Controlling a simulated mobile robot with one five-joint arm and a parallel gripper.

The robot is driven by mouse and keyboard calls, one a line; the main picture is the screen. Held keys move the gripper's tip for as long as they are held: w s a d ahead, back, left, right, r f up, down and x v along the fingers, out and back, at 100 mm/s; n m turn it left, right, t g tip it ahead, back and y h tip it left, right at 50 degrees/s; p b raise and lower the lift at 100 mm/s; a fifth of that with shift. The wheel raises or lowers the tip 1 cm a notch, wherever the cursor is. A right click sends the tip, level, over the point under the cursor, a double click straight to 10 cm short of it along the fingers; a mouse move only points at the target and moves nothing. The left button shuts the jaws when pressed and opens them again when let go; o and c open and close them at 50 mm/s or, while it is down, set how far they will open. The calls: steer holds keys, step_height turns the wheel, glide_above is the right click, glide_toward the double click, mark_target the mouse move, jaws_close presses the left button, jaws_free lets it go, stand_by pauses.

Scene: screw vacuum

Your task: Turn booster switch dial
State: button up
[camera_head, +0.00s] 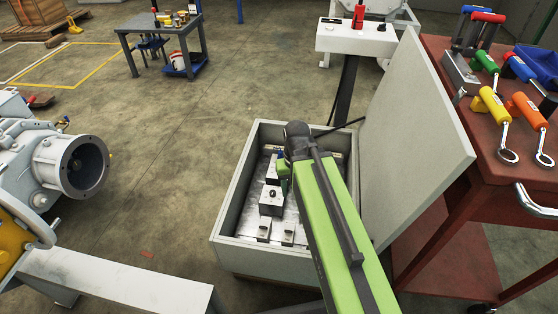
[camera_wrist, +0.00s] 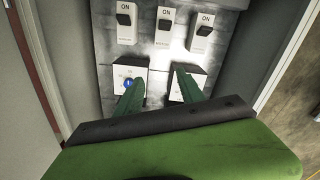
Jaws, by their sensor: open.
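An open grey switch box (camera_head: 228,210) has a metal panel inside. In the wrist view, a white block with a blue dial (camera_wrist: 128,84) sits at the left, and a second white block (camera_wrist: 200,82) sits at the right. I cannot read which is the booster. My gripper (camera_wrist: 158,84) is open, with its two green fingers apart and nothing between them. The left finger is beside the blue dial and covers part of its block; the right finger hides much of the second block. In the head view, my gripper (camera_head: 284,180) is inside the box, partly hidden by my arm.
Several ON switches (camera_wrist: 163,22) line the panel's far side. Box walls stand close on both sides, with the raised lid (camera_head: 415,135) to the right. A red tool cart (camera_head: 440,225) stands beyond it. A block with a black knob (camera_head: 272,200) is inside.

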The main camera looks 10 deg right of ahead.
steer(key=w+r+m+p, duration=0.3)
steer(key=w+m, duration=0.1)
steer(key=w, duration=0.7)
steer(key=w+r+m+p, duration=0.2)
steer(key=w+r+m, duration=0.1)
steer(key=w, duration=0.9)
steer(key=f+b, duration=0.5)
steer(key=f, duration=0.1)
steer(key=f+b, duration=1.2)
steer(key=shift+s+a, duration=0.3)
steer(key=shift+a, duration=0.1)
steer(key=shift+r, duration=0.1)
